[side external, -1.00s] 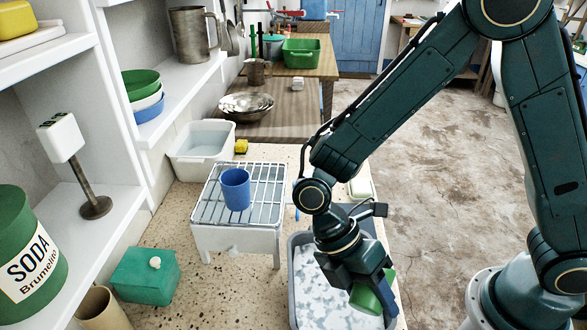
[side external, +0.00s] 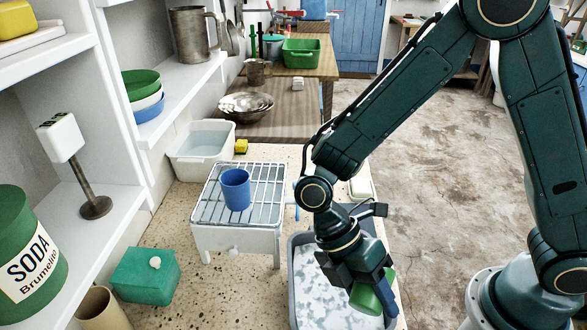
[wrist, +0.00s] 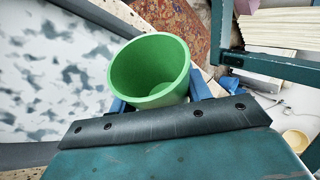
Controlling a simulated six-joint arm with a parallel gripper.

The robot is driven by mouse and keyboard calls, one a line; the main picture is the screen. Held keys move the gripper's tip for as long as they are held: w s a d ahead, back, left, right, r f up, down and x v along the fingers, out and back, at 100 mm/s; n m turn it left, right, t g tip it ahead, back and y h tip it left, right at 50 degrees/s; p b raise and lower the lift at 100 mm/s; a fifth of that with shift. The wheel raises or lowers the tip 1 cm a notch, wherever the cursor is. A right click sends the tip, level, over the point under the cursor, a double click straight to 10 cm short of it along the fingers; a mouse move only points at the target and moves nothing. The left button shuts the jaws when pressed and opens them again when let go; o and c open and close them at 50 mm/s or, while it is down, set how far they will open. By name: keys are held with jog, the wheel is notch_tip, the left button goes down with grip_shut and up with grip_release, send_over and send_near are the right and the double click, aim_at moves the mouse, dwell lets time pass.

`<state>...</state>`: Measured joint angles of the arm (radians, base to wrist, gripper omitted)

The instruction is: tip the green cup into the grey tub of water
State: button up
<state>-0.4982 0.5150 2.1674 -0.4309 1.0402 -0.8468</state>
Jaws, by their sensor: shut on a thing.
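The green cup (side external: 366,298) is held in my gripper (side external: 376,293), over the right part of the grey tub (side external: 293,262). The cup is tilted in the side external view. The tub holds water with pale foam-like patches on it. In the wrist view the green cup (wrist: 151,72) shows its open mouth, and its inside looks empty. The blue fingers of my gripper (wrist: 158,98) show on both sides of the cup. The tub's water (wrist: 55,65) lies to the left of the cup in that view.
A white rack (side external: 238,238) with a blue cup (side external: 236,188) on its wires stands left of the tub. A white basin (side external: 200,145) of water is behind it. A teal box (side external: 145,273) sits at the front left. Shelves line the left side.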

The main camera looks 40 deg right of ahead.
jog(key=shift+h, duration=0.3)
jog(key=shift+a+r+m+t+h, duration=0.15)
jog(key=shift+m+t+h, duration=0.55)
jog(key=shift+h, duration=0.6)
jog(key=shift+s+h, duration=0.1)
jog(key=shift+h, duration=0.2)
jog(key=shift+a+r+m+t+h, duration=0.1)
jog(key=shift+m+t+h, duration=0.5)
jog(key=shift+h, duration=0.9)
